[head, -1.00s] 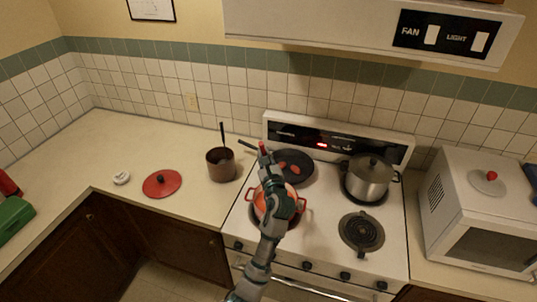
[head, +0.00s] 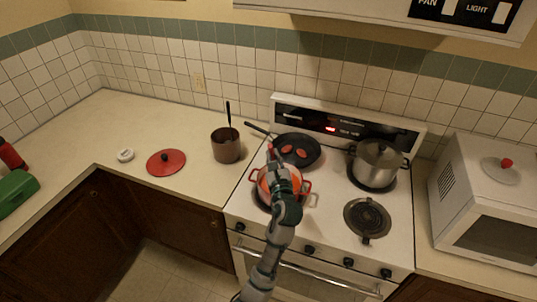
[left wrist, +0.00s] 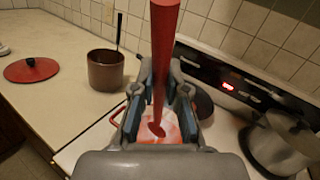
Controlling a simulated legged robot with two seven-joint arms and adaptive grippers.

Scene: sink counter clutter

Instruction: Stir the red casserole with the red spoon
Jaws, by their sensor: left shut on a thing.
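The red casserole (head: 262,187) stands without a lid on the front left burner of the stove, its red handles showing at the sides. It also shows in the left wrist view (left wrist: 117,116), partly hidden by my gripper. My left gripper (head: 281,170) is over the casserole and shut on the red spoon (left wrist: 164,50). The spoon stands roughly upright between the fingers, its lower end over or in the orange-red contents; I cannot tell how deep. A red lid (head: 166,162) lies on the counter to the left. My right gripper is not in view.
A frying pan (head: 310,143) with red pieces sits behind the casserole. A brown pot (head: 226,150) with a dark utensil stands on the counter. A microwave (head: 490,210) is at right.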

